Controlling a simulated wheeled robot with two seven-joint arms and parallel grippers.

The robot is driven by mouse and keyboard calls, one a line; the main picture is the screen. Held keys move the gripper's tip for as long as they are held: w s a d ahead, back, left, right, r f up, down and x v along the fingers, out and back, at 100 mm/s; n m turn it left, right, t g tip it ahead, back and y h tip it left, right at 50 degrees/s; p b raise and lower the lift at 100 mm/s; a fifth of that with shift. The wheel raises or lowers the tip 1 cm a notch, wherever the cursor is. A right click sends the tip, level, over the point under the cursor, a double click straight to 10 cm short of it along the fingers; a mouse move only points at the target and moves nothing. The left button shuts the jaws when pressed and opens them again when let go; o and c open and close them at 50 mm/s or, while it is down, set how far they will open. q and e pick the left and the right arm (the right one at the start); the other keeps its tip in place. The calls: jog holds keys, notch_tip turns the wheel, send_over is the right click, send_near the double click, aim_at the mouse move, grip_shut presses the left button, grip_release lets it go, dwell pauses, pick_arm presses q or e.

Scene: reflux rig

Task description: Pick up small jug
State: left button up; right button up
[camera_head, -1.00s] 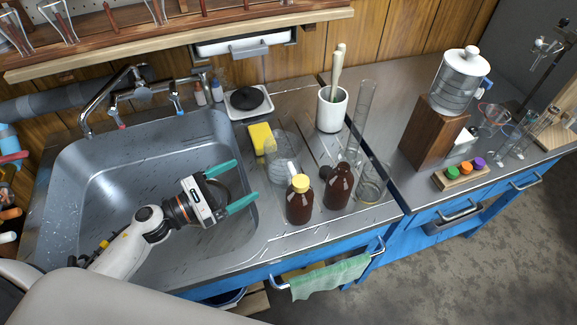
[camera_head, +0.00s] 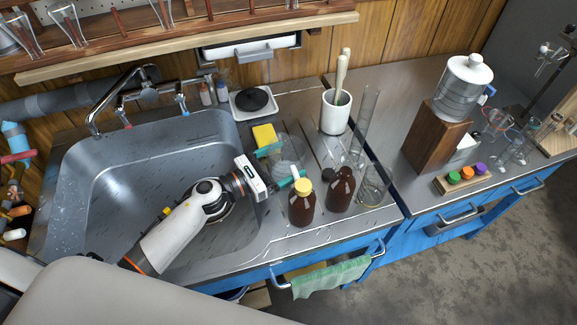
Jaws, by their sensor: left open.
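A clear glass vessel (camera_head: 290,150), which looks like the small jug, stands on the steel counter just right of the sink. Its outline is faint, and I cannot make out a handle. My left gripper (camera_head: 281,167) is open, with its two teal fingers pointing right at the vessel. The upper finger overlaps its left side near the yellow sponge, and the lower finger is at its front edge, beside the brown bottles. I cannot tell whether either finger touches the glass. My right gripper is not in view.
A brown bottle with a yellow cap (camera_head: 302,207) and an open-necked brown bottle (camera_head: 341,190) stand close in front and to the right. A yellow sponge (camera_head: 264,134) lies behind. A white pot (camera_head: 335,113) and tall glass cylinder (camera_head: 367,108) stand farther right. The sink (camera_head: 100,190) is at left.

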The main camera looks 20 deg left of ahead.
pick_arm(q)
jog(key=shift+w+d, duration=0.25)
jog(key=shift+c, duration=0.6)
jog(key=c, duration=0.7)
jog(key=shift+r, duration=0.1)
